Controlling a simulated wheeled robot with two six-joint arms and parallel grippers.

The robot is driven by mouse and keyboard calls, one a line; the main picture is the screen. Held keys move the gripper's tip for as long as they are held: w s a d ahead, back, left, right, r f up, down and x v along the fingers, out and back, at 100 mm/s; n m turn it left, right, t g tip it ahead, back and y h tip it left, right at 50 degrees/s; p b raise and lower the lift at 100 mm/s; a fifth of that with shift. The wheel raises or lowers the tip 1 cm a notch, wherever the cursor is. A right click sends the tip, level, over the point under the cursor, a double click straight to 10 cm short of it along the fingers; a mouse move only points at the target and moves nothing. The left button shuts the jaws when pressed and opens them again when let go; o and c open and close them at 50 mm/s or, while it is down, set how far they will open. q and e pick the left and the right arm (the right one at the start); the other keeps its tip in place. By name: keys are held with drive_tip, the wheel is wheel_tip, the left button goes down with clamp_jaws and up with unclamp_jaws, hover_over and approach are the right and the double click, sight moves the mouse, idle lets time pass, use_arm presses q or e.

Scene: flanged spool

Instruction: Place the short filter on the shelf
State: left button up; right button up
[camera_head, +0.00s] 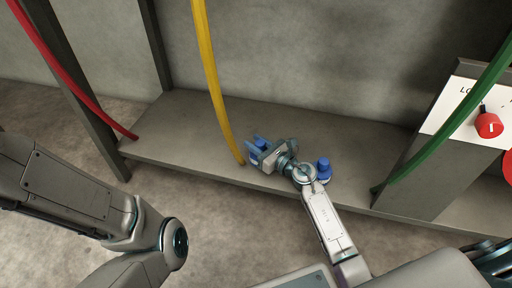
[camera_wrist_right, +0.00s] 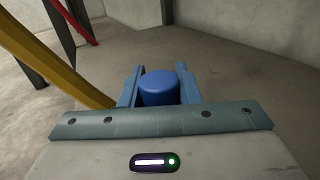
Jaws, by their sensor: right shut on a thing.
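My right gripper (camera_head: 258,148) reaches over the grey shelf (camera_head: 190,130) near its front edge and is shut on a blue filter (camera_head: 263,144). In the right wrist view the filter's round blue top (camera_wrist_right: 158,86) shows between the two blue fingers, and its lower part is hidden. I cannot tell whether its base touches the shelf. A second blue filter (camera_head: 324,168) stands upright on the shelf, to the right of my right wrist. My left arm shows at the left, but its gripper is out of view.
A yellow hose (camera_head: 207,70) hangs just left of the right gripper. A red hose (camera_head: 70,80) is at the left and a green hose (camera_head: 450,125) at the right. The shelf's left part is clear.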

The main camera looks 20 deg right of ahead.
sight(264, 148)
drive_tip(key=shift+r, duration=0.1)
drive_tip(key=o, duration=1)
drive_tip(key=shift+r, duration=0.1)
drive_tip(key=p+v, duration=0.2)
drive_tip(key=v, duration=0.4)
drive_tip(key=shift+s+d, duration=0.1)
drive_tip(key=shift+s, duration=0.1)
drive_tip(key=shift+s+d, duration=0.25)
drive_tip(key=shift+s, duration=0.25)
